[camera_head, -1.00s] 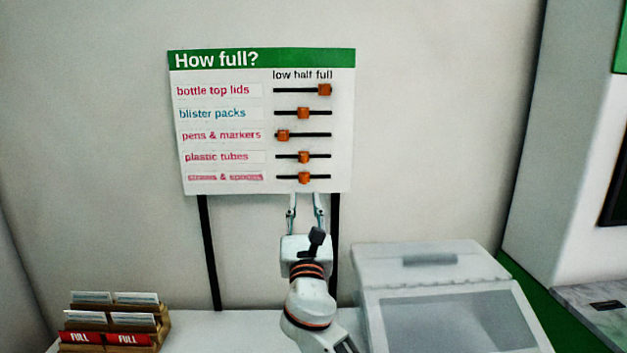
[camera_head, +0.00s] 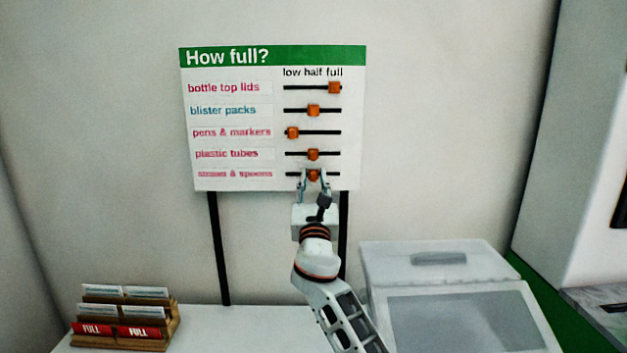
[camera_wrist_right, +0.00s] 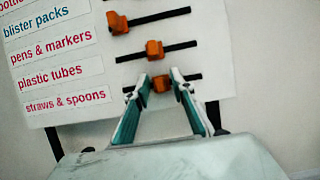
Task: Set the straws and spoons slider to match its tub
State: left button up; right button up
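The "How full?" board (camera_head: 225,125) stands upright at the back with several slider rows. The straws and spoons slider (camera_head: 313,175), an orange knob on a black track, is in the bottom row at about the middle, under "half". It also shows in the right wrist view (camera_wrist_right: 161,84). My right gripper (camera_head: 313,173) is at this knob from below, with one finger on each side. The fingers look spread, with small gaps to the knob. The straws and spoons tub cannot be made out. My left gripper is not in view.
The plastic tubes knob (camera_head: 313,154) sits close above my right gripper. A wooden rack (camera_head: 150,343) of cards, some reading "FULL", stands at lower left. A grey lidded bin (camera_head: 380,262) stands at lower right. The white table (camera_head: 235,325) between them is clear.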

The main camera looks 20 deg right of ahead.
grip_shut()
jog(key=shift+w+a+b, duration=0.2)
jog(key=shift+w+a, duration=0.05)
jog(key=shift+a, duration=0.65)
jog(key=shift+w+a+b, duration=0.15)
jog(key=shift+w+a, duration=0.1)
jog(key=shift+a, duration=0.6)
jog(key=shift+w+a+b, duration=0.2)
jog(key=shift+w+a, duration=0.05)
jog(key=shift+a, duration=0.65)
jog(key=shift+d, duration=0.1)
jog(key=shift+o, duration=1.4)
grip_release()
jog(key=shift+a, duration=0.2)
jog(key=shift+d, duration=0.1)
jog(key=shift+s+f, duration=0.15)
jog(key=shift+s, duration=0.05)
jog(key=v, duration=0.7)
